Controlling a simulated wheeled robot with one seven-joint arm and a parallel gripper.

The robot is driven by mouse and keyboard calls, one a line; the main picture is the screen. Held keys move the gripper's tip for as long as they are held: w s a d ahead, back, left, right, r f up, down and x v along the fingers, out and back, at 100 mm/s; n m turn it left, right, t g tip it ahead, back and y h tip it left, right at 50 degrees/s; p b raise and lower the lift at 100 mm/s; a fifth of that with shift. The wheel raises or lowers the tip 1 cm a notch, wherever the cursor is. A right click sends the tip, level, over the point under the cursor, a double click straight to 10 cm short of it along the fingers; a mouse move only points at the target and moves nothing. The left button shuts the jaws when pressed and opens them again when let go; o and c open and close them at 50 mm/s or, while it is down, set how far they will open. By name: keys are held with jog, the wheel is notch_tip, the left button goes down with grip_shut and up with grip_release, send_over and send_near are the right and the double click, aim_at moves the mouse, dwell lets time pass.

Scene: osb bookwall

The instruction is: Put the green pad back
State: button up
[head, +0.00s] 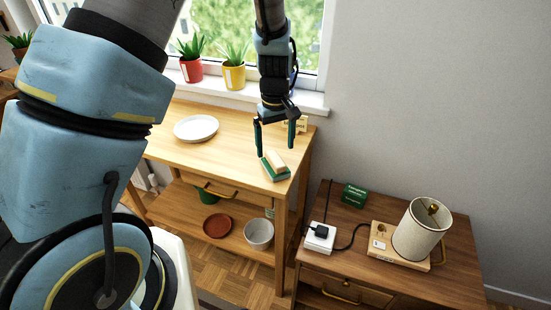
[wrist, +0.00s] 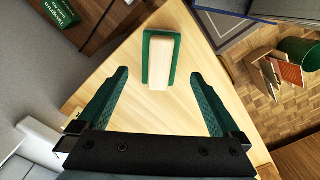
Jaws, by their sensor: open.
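The green pad (head: 277,176) lies on the light wooden table (head: 165,137) near its right front corner. A pale wooden block sits on top of it, so only its green edges show. In the wrist view the green pad (wrist: 147,60) frames the block on several sides, between and slightly beyond the fingertips. My gripper (head: 276,150) is open above the pad, pointing down. In the wrist view its two dark green fingers (wrist: 160,73) are spread wide with nothing between them touching.
A white plate (head: 196,128) lies left on the tabletop. A small pale sign (head: 298,124) stands behind my gripper. The lower shelf holds a red dish (head: 217,226) and white bowl (head: 259,233). The dark side table bears a lamp (head: 420,228), green box (head: 354,196) and white socket block (head: 320,238).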

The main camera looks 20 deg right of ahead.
aim_at(275, 158)
notch_tip(275, 158, up, 7)
jog(key=b, duration=0.1)
jog(key=s+a+r, duration=0.1)
jog(key=s+a, duration=0.1)
jog(key=a, duration=1.3)
jog(key=s+a+r+m+t, duration=0.1)
jog(key=s+a+r, duration=0.1)
jog(key=a, duration=1.3)
jog(key=shift+r+m+t, duration=0.25)
jog(key=shift+m+t, duration=0.05)
